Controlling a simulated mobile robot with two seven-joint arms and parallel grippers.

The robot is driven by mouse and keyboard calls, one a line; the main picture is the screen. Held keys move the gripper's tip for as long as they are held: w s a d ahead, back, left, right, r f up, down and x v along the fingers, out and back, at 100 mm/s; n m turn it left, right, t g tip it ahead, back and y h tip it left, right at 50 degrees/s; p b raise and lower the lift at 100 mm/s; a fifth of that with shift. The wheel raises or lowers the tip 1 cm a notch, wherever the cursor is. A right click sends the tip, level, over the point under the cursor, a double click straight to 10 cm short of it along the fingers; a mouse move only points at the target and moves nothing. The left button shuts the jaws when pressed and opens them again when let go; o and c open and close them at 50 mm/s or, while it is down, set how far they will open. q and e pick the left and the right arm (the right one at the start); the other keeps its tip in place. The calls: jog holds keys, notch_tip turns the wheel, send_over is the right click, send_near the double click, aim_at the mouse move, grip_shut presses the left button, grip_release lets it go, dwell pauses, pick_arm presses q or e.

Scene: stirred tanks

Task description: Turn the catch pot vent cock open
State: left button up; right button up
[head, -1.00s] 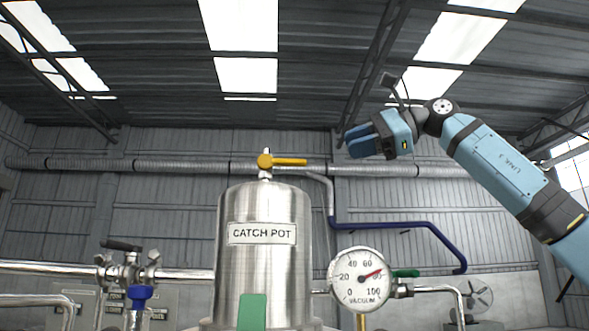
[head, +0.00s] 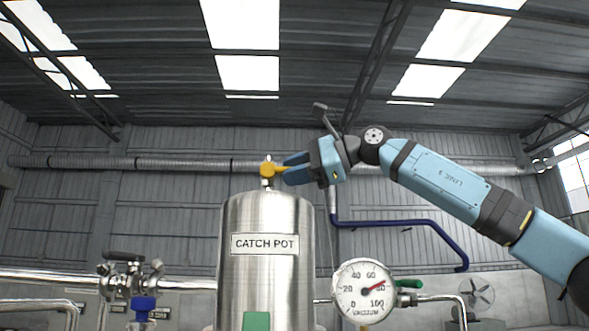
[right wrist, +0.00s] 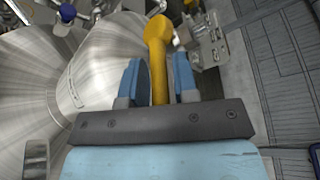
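The catch pot (head: 265,275) is a steel cylinder with a "CATCH POT" label, left of centre in the head view. On its top is the vent cock, whose yellow handle (head: 268,170) points to the right, toward my right gripper. My right gripper (head: 287,170) is at the handle, its fingers covering the handle's outer part. In the right wrist view the yellow handle (right wrist: 158,70) lies between the two blue fingers, with a visible gap on each side, so my right gripper (right wrist: 159,80) is open around it. My left gripper is not in view.
A vacuum gauge (head: 362,291) stands right of the pot, with a green-handled valve (head: 409,283) beside it. A dark blue pipe (head: 400,224) runs behind. A black-handled valve (head: 124,257) is at the left. Space above the pot is free.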

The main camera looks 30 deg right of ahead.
grip_shut()
jog(key=shift+r, duration=0.1)
